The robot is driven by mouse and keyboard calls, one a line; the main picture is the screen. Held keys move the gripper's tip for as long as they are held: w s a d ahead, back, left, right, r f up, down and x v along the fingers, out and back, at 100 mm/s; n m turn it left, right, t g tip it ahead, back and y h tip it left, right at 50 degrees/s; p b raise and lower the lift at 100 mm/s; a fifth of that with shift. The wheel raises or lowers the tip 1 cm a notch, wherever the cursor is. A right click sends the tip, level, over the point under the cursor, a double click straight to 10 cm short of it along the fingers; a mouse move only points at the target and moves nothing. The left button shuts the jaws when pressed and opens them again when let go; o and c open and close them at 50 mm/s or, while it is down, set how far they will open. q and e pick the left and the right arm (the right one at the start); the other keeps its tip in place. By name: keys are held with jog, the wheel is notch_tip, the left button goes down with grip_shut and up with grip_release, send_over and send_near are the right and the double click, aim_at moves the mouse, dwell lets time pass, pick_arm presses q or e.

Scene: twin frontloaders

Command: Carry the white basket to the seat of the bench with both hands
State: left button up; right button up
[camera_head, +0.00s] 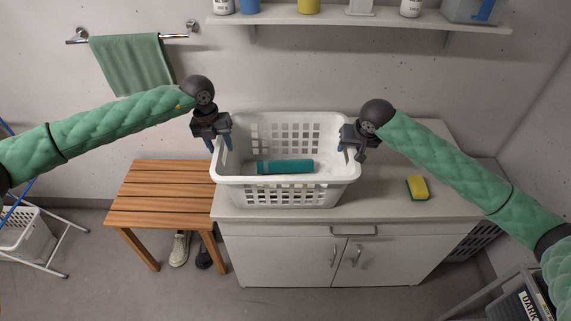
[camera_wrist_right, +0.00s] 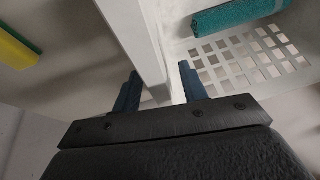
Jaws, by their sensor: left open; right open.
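The white basket (camera_head: 290,190) stands upright on the counter cabinet, with a rolled teal towel (camera_head: 286,166) inside. The wooden slatted bench (camera_head: 160,192) stands left of the cabinet, its seat bare and lower than the counter. My left gripper (camera_head: 220,146) is open at the basket's left rim, fingers pointing down. My right gripper (camera_head: 352,153) is open at the right rim. In the right wrist view, the basket wall (camera_wrist_right: 150,50) runs between the two blue fingers of my right gripper (camera_wrist_right: 158,92), with a gap visible on each side.
A yellow and green sponge (camera_head: 417,188) lies on the counter (camera_head: 390,200) right of the basket. A shelf with bottles (camera_head: 360,18) hangs above. A green towel (camera_head: 132,62) hangs at upper left. Shoes (camera_head: 180,250) sit under the bench. A drying rack (camera_head: 40,235) stands far left.

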pick_arm(q)
jog(key=shift+w+f, duration=0.1)
jog(key=shift+f, duration=0.45)
pick_arm(e)
jog(key=shift+w+a+f, duration=0.1)
jog(key=shift+w+f, duration=0.2)
jog(key=shift+f, duration=0.25)
pick_arm(q)
jog(key=shift+d, duration=0.1)
pick_arm(e)
jog(key=shift+s, duration=0.1)
pick_arm(q)
grip_shut()
pick_arm(e)
grip_shut()
